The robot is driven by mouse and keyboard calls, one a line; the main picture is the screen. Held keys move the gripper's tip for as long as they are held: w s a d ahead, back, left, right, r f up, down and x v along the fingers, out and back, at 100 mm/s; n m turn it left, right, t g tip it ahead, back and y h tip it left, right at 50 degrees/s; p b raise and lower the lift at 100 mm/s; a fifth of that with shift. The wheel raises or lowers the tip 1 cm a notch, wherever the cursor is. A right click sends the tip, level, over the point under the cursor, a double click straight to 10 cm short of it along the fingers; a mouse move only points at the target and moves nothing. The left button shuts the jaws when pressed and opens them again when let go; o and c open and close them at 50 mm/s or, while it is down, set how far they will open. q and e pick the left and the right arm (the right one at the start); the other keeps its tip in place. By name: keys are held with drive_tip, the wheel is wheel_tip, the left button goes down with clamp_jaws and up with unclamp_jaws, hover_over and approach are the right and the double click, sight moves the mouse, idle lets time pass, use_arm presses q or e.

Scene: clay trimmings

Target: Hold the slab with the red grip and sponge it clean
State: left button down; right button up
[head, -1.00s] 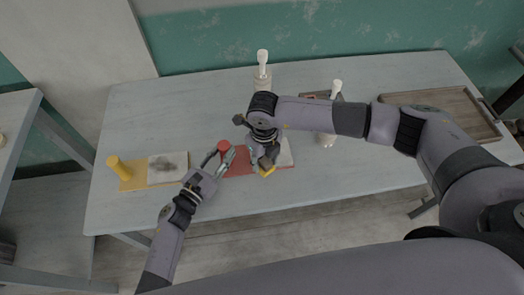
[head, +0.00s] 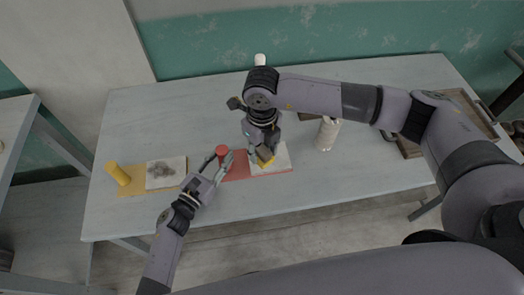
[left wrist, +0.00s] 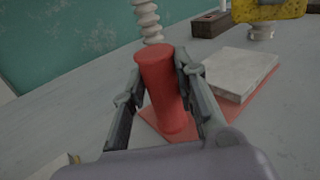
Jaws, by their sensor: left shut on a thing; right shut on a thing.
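The red slab (head: 236,170) lies on the table with a pale square tile (head: 281,160) on it and an upright red grip (head: 222,151) at its left end. My left gripper (left wrist: 161,85) is shut around the red grip. My right gripper (head: 262,148) is shut on a yellow sponge (head: 266,162) over the tile. In the left wrist view the sponge (left wrist: 270,10) appears above the tile (left wrist: 238,73), apart from it. The tile's visible part shows no dark smear; the gripper hides part of it.
A yellow slab (head: 133,187) with a yellow grip (head: 118,173) and a dark-smeared tile (head: 165,172) lies to the left. A wooden tray (head: 470,105) is at the far right, partly behind my arm.

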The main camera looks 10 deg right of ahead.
idle(0.4)
use_arm(q)
drive_tip(key=c, duration=1.2)
unclamp_jaws()
